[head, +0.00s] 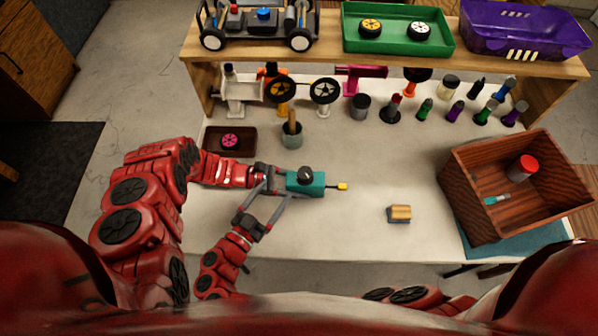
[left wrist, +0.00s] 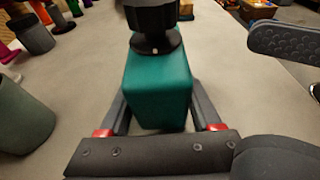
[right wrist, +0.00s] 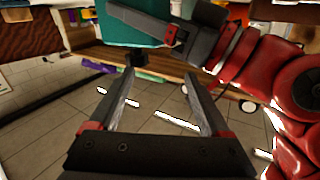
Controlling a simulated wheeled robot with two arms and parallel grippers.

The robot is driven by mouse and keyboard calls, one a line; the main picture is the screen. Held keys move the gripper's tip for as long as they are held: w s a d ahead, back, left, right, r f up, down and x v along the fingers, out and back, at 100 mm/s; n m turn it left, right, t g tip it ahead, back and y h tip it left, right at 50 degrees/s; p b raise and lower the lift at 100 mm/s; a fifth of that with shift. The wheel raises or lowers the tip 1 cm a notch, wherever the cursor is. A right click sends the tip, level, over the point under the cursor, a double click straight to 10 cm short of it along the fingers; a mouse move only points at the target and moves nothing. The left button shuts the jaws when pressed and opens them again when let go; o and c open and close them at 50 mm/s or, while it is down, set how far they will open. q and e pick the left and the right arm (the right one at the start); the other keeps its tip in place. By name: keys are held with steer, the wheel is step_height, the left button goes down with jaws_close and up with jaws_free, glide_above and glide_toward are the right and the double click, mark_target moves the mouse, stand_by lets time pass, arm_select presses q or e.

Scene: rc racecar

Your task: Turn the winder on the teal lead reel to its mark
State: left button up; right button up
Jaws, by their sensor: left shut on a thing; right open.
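The teal lead reel (head: 312,190) is a teal block with a black round winder (head: 305,174) on top and a yellow-tipped lead (head: 342,187) out of its right end. My left gripper (head: 283,182) is shut on the reel's left end; the left wrist view shows the teal body (left wrist: 158,85) between its fingers. The winder (left wrist: 152,20) there has a small pale mark at its collar. My right gripper (right wrist: 160,90) is open and empty, below and left of the reel in the head view. The winder (right wrist: 137,57) shows ahead of its fingertips, apart from them.
A tan-topped block (head: 400,214) lies on the table to the right. A wooden crate (head: 470,205) stands further right. A dark tray (head: 212,137) with a pink wheel and a grey-green cup (head: 292,141) sit behind the left arm. Several bottles and tools line the back, under a shelf (head: 330,55).

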steer(key=a+y, duration=0.1)
steer(key=y, duration=0.1)
steer(key=n+t+y, duration=0.2)
steer(key=n+y, duration=0.2)
steer(key=n, duration=0.2)
glide_toward(307, 168)
steer(key=w, duration=0.3)
steer(key=w+d, duration=0.1)
steer(key=w, duration=0.7)
steer(key=shift+w+d+f, duration=0.1)
steer(key=shift+d+f, duration=0.2)
steer(key=shift+f, duration=0.1)
jaws_close()
steer(key=shift+f+m, duration=0.1)
steer(key=shift+m, duration=0.2)
